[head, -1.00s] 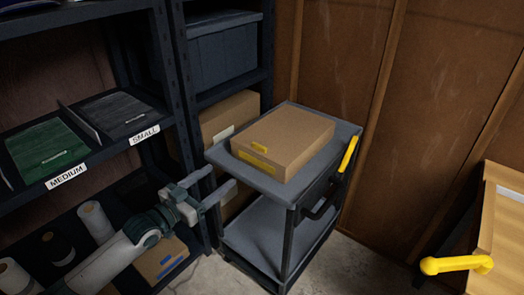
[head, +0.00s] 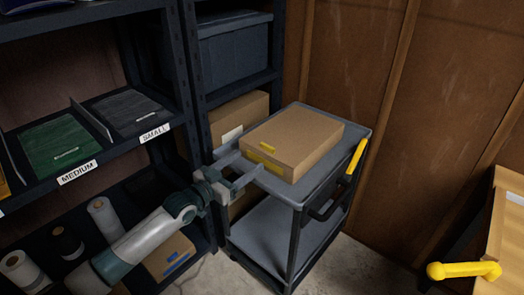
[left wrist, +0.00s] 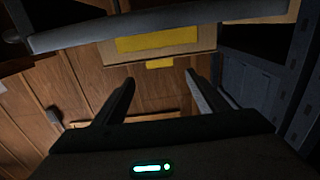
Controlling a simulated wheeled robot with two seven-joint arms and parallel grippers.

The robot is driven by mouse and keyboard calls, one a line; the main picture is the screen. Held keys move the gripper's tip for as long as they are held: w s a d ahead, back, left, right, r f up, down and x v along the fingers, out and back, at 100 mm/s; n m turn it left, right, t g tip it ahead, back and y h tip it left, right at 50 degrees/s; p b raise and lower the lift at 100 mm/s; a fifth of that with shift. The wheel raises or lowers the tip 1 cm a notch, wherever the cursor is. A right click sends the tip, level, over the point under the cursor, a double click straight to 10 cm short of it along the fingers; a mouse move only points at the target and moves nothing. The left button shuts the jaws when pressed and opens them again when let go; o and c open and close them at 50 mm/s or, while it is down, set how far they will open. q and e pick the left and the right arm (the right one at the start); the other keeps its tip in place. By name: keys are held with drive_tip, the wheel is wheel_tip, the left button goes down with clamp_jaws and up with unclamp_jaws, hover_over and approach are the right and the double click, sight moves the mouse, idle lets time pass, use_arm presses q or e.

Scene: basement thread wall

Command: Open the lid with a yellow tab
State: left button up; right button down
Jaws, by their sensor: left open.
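A closed brown cardboard box (head: 300,140) sits on the top shelf of a grey cart (head: 340,196). A small yellow tab (head: 267,147) is on the lid at its front left edge, and a wider yellow strip (head: 264,162) is on the side below. My left gripper (head: 250,163) is open and empty at the cart's left edge, just short of the box's yellow-marked side. In the left wrist view the gripper (left wrist: 160,78) is open, with the yellow strip (left wrist: 153,43) and the tab (left wrist: 159,64) beyond and between the fingers. My right gripper is out of view.
The cart has a yellow handle (head: 357,156) at right. A dark shelf rack with labelled bins and rolls (head: 105,218) stands at left. Another cardboard box (head: 238,112) is behind the cart. A wooden piece with a yellow handle (head: 464,270) is at lower right. Floor between is clear.

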sight(266, 147)
use_arm(q)
drive_tip(key=x, duration=0.8)
drive_tip(key=shift+w+d, duration=0.15)
drive_tip(key=shift+w, duration=0.1)
drive_tip(key=c, duration=1.5)
drive_tip(key=shift+r, duration=0.1)
